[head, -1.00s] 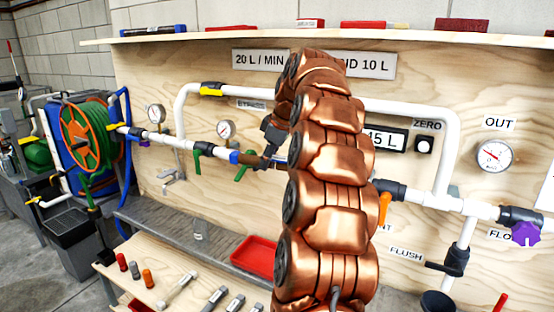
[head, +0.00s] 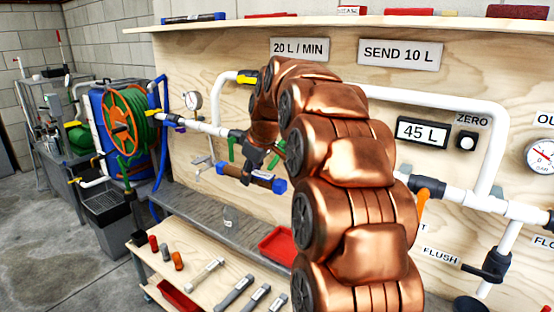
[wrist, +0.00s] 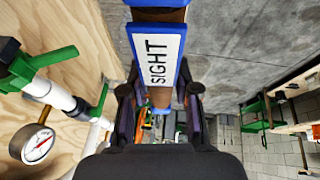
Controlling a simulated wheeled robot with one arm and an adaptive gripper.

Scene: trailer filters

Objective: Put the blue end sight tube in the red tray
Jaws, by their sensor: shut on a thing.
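The sight tube (head: 250,178), brown with blue ends, hangs just below and in front of the white pipe line in the head view. My gripper (head: 258,160) is shut on it from above. In the wrist view the tube (wrist: 157,50), with a white SIGHT label, lies between the two fingers of my gripper (wrist: 160,100). A red tray (head: 278,245) sits on the grey ledge, right of and below the tube, partly hidden by my arm. Another red tray (head: 178,297) shows at the lower left of the wooden cart.
White pipes with green valve handles and a gauge (head: 192,101) run along the plywood panel. The wooden cart (head: 215,250) holds red and orange plugs and several labelled tools. A hose reel (head: 130,122) stands at the left.

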